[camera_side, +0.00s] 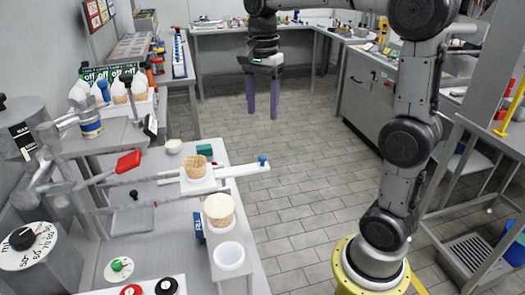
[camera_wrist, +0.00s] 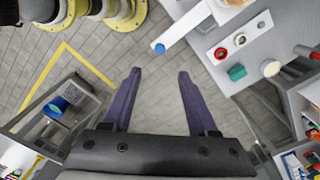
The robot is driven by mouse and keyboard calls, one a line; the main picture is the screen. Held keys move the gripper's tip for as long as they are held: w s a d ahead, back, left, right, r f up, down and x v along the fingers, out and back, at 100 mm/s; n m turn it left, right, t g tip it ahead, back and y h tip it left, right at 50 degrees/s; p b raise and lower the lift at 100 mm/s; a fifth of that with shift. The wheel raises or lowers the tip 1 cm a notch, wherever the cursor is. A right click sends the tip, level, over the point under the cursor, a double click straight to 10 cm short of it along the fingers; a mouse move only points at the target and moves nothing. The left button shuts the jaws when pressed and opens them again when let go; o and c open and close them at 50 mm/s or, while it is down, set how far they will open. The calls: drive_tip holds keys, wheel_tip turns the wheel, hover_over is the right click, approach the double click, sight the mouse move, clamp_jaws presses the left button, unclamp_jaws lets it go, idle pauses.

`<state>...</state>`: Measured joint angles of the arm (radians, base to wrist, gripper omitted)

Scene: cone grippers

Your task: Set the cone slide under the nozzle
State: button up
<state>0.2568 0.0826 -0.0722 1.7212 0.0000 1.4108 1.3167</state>
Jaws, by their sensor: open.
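In the side view the white cone slide (camera_side: 240,171) lies across the counter's right edge, its blue knob (camera_side: 262,159) sticking out over the floor. A waffle cone (camera_side: 195,168) stands upright at the slide. In the wrist view the slide (camera_wrist: 186,30) and knob (camera_wrist: 159,48) lie beyond my fingertips. My gripper (camera_side: 262,114) is open and empty, fingers pointing down, high above and behind the knob; its two purple fingers also show in the wrist view (camera_wrist: 160,74). The machine with a red-handled lever (camera_side: 129,161) stands at left; I cannot clearly make out its nozzle.
A second cone (camera_side: 219,210) and a white cup (camera_side: 229,256) stand on a front stand. A green block (camera_side: 205,150) and a pale bowl (camera_side: 174,146) sit at the counter's back. Cones in a rack (camera_side: 120,92) stand at left. The floor (camera_side: 295,165) beneath my gripper is clear.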

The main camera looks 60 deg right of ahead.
sight(262, 156)
wheel_tip(262, 156, down, 13)
drive_tip(key=shift+r, duration=0.15)
idle(0.4)
clamp_jaws()
drive_tip(key=shift+r, duration=0.1)
idle(1.1)
